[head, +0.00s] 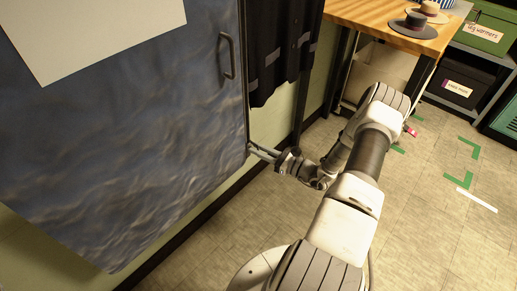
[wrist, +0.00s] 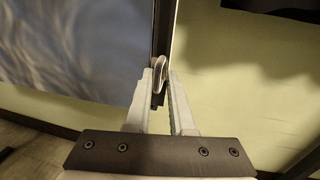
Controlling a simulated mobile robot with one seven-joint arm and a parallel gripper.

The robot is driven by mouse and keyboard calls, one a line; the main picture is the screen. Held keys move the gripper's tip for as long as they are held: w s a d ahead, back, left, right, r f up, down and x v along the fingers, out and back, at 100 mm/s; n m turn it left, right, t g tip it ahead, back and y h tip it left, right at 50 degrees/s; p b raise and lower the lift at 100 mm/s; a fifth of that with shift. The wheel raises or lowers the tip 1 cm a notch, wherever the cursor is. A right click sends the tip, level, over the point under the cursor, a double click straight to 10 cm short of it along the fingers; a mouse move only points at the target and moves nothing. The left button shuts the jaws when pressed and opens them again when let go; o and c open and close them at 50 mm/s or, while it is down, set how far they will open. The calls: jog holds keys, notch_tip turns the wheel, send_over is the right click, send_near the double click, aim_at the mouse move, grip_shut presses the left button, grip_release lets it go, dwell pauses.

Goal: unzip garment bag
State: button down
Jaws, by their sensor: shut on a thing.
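The garment bag (head: 130,130) is a large blue-grey, rippled panel filling the left of the head view. Its surface also fills the left of the wrist view (wrist: 70,50). A dark strip, seemingly the zip track (wrist: 163,35), runs down its right edge. A small metal zip pull (wrist: 158,72) sits low on this strip. My gripper (head: 252,149) is at the bag's lower right edge. In the wrist view its fingers (wrist: 160,80) are closed around the pull, partly hiding it.
A pale sheet (head: 95,30) and a dark handle (head: 229,57) are on the bag's front. A dark garment (head: 282,45) hangs just right of it. A wooden table (head: 375,22) with hats (head: 413,23) and shelved boxes (head: 468,82) stand at back right. Tiled floor (head: 430,220) is open at right.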

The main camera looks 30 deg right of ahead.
jog(key=c, duration=1)
grip_release()
jog(key=shift+s+a+f, duration=0.15)
jog(key=shift+a+f, duration=0.2)
jog(key=shift+a, duration=0.25)
jog(key=shift+o, duration=0.3)
jog(key=shift+d+r, duration=0.1)
jog(key=shift+d, duration=0.25)
jog(key=shift+d+r, duration=0.1)
jog(key=p+v, duration=0.3)
jog(key=v, duration=1.4)
